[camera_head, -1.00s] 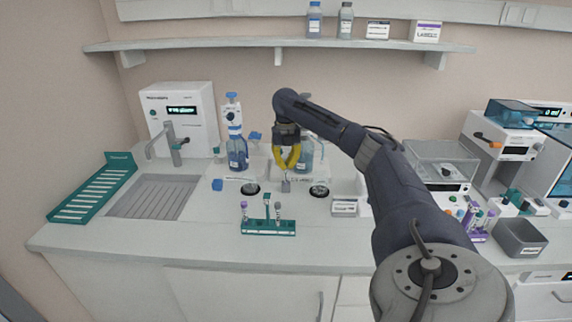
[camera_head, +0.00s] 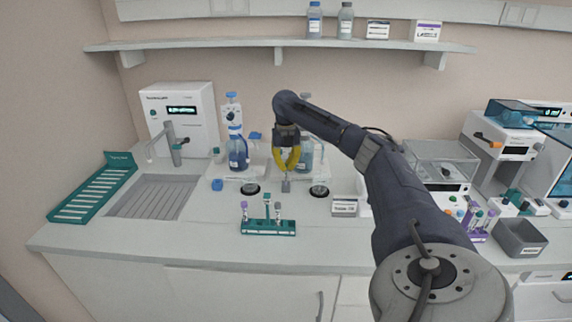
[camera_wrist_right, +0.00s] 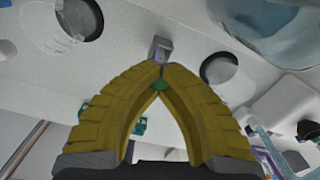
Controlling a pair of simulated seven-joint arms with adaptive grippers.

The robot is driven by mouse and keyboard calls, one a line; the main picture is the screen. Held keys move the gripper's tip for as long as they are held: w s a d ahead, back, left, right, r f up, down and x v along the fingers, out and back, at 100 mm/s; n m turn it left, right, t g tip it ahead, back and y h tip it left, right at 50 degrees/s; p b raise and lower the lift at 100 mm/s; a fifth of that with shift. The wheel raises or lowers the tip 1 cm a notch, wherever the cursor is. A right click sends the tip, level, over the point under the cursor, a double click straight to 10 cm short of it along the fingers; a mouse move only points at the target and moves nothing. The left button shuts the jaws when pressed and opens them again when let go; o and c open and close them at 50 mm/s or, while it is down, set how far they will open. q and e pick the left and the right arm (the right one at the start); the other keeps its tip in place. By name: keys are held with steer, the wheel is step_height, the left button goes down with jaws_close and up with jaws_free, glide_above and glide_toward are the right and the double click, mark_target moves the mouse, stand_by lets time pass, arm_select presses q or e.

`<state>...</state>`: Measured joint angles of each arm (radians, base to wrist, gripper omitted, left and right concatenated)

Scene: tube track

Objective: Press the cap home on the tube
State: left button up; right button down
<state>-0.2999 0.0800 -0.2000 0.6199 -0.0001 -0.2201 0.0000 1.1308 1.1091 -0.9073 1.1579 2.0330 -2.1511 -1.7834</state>
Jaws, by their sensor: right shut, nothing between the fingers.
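My right gripper (camera_head: 286,171) has yellow fingers, pointing down above the bench in the middle of the head view. The fingertips meet, with nothing held, and also show in the right wrist view (camera_wrist_right: 162,69). A small grey block (camera_head: 286,187) stands just below the tips; it also shows beyond them in the wrist view (camera_wrist_right: 161,47). A teal rack (camera_head: 268,228) in front holds upright tubes, one with a purple cap (camera_head: 244,205), one teal-topped (camera_head: 266,197) and one dark-topped (camera_head: 278,206). Which cap is loose cannot be told. My left gripper is out of view.
Two dark round openings (camera_head: 250,189) (camera_head: 320,190) flank the grey block. Blue-topped bottles (camera_head: 237,153) stand behind. A small labelled box (camera_head: 344,207) sits to the right, and a sink (camera_head: 152,197) to the left. The bench left of the rack is clear.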

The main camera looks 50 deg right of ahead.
steer(key=c, duration=2.2)
jaws_free()
steer(key=c, duration=1.5)
jaws_free()
steer(key=shift+r, duration=0.1)
step_height(320, 180, up, 12)
steer(key=shift+f, duration=0.1)
